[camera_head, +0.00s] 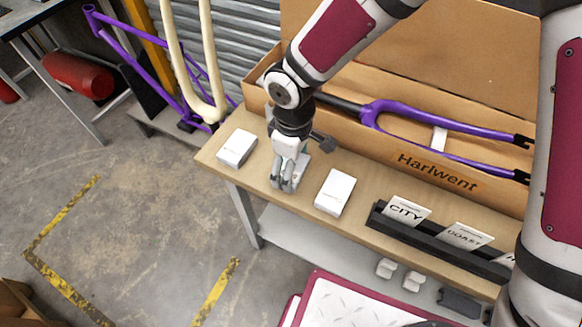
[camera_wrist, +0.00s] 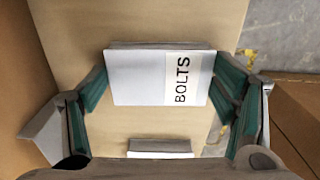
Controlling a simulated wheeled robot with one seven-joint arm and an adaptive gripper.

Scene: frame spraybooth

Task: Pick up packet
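In the wrist view a white packet (camera_wrist: 138,78) with a label reading BOLTS lies between the two fingers of my gripper (camera_wrist: 160,85). The green finger pads come up to its left and right edges. I cannot tell whether they press on it. In the head view my gripper (camera_head: 287,182) is low over the middle of the table, with a white packet (camera_head: 301,166) partly hidden behind its fingers. A second white packet (camera_head: 237,148) lies to the left and a third (camera_head: 335,192) to the right.
A long cardboard box (camera_head: 437,172) marked Harlwent, holding a purple fork (camera_head: 430,118), stands along the back of the wooden table (camera_head: 212,160). A dark card rack (camera_head: 445,246) stands at the right. Another white box (camera_wrist: 160,146) shows low in the wrist view. Open floor is at the left.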

